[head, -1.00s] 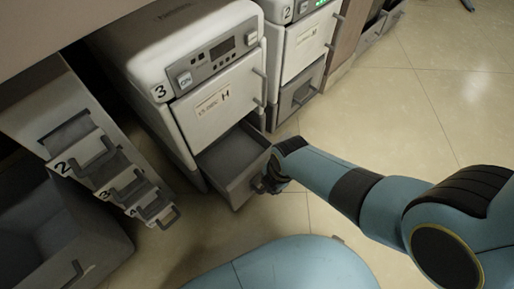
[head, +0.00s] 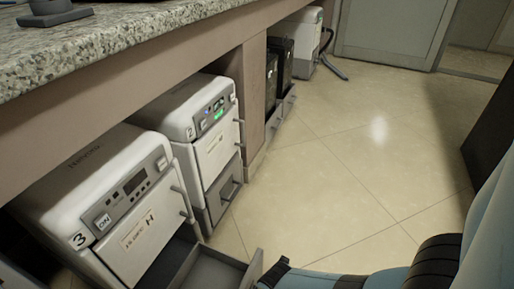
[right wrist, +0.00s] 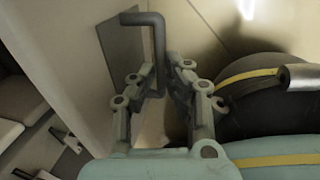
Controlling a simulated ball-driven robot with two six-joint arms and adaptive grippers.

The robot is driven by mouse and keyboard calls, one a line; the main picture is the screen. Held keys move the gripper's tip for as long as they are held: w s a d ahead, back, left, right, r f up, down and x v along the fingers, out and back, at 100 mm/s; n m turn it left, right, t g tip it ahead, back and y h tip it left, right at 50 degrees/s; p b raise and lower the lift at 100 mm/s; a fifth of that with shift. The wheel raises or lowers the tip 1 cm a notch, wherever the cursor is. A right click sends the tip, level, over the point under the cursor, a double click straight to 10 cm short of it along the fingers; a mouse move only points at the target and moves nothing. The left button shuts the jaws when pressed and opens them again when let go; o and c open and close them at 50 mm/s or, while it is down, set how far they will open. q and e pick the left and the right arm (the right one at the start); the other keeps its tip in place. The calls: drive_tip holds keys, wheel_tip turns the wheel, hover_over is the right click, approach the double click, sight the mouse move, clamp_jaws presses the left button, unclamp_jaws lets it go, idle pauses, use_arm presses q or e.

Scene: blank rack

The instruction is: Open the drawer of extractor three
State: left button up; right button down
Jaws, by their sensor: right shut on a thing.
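Extractor three (head: 120,200) is a white box marked "3" under the counter at lower left in the head view. Its lower grey drawer (head: 205,268) stands pulled out, with its front part at the bottom edge of the picture. In the right wrist view my right gripper (right wrist: 152,88) is shut on the dark bent drawer handle (right wrist: 159,50), with the fingers on both sides of its lower part. In the head view my right arm comes in from the lower right, and the gripper is mostly cut off below. My left gripper is not in view.
Extractor two (head: 205,130) stands beyond extractor three, its lower drawer (head: 225,190) shut. A granite counter (head: 110,45) overhangs both. Dark units (head: 280,75) and another white machine (head: 302,40) stand farther back. The tiled floor (head: 350,150) to the right is clear.

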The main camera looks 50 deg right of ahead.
drive_tip(key=shift+s+f, duration=0.1)
drive_tip(key=shift+s, duration=0.05)
drive_tip(key=c, duration=1.6)
unclamp_jaws()
drive_tip(key=shift+c, duration=0.2)
wheel_tip(320, 180, up, 12)
drive_tip(key=s, duration=0.2)
drive_tip(key=shift+d, duration=0.4)
drive_tip(key=shift+f, duration=0.1)
